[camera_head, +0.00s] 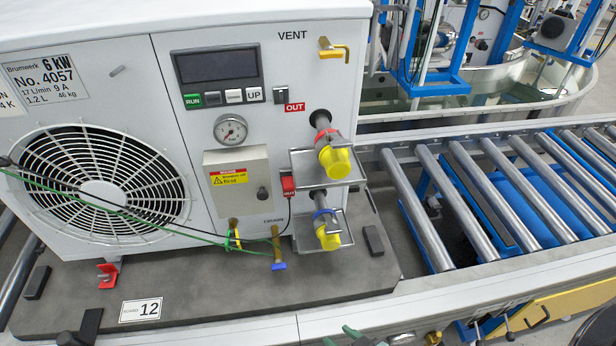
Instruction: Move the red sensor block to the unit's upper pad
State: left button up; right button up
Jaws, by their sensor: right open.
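The red sensor block (288,186) is small, with white lettering. It sits low on the front of the white unit (200,130), just left of the upper metal tray (308,168), with a thin dark cable hanging below it. Higher up, a red OUT label (295,107) sits on the panel below a small dark switch (280,95). I cannot tell a separate upper pad from the panel there. No gripper is seen at the block. My right gripper is open, but its fingers are hard to make out; I do not see my left gripper.
Yellow-capped ports (334,160) stick out right of the block, with a lower one (328,236) beneath. A gauge (230,130) and grey box (238,183) are to its left. A green cable crosses the fan grille (75,200). A roller conveyor (480,200) lies right.

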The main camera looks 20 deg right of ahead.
aim_at(286, 178)
jog(key=l, duration=1.3)
